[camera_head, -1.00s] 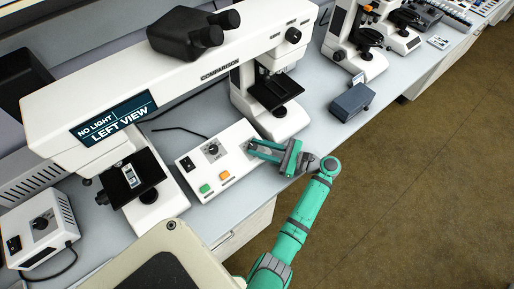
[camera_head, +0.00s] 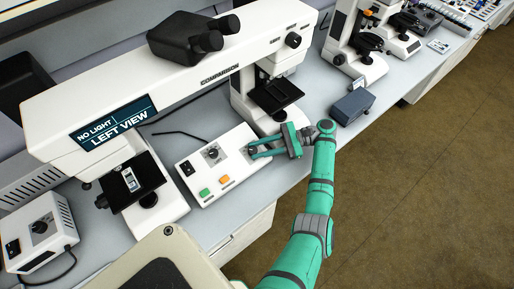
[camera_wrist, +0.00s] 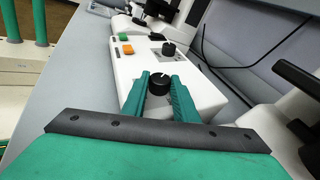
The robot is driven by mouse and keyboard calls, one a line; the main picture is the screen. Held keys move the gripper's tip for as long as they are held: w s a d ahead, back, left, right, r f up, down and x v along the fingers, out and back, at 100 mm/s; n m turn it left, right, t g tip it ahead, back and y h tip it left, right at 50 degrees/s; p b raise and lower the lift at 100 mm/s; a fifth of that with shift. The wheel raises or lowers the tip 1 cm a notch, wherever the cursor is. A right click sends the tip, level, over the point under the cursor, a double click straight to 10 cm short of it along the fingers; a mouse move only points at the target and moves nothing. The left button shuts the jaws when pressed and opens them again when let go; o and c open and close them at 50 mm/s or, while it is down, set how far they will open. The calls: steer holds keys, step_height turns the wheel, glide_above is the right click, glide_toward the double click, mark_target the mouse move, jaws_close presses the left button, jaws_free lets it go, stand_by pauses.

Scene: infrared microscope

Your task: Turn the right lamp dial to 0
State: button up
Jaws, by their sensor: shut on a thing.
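The white control box (camera_head: 222,178) sits on the bench in front of the comparison microscope. Its right dial (camera_wrist: 159,83) is a black knob with a pale pointer mark, between my fingers in the wrist view. My gripper (camera_head: 251,151) reaches in from the right and is shut on this dial, one green finger on each side. My gripper also shows in the wrist view (camera_wrist: 159,88). The scale around the right dial is too small or hidden to read. The box's other dial (camera_head: 212,153) is free and also shows in the wrist view (camera_wrist: 168,49).
The box also has a black switch (camera_head: 188,168), a green button (camera_head: 204,193) and an orange button (camera_head: 224,180). The microscope's display (camera_head: 114,124) reads "NO LIGHT" and "LEFT VIEW". A black stage (camera_head: 277,95) stands close behind my gripper.

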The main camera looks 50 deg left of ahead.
steer(key=shift+n+h, duration=0.3)
steer(key=shift+s, duration=0.15)
steer(key=o, duration=1.1)
steer(key=shift+a, duration=0.1)
steer(key=shift+c, duration=0.2)
steer(key=shift+w, duration=0.25)
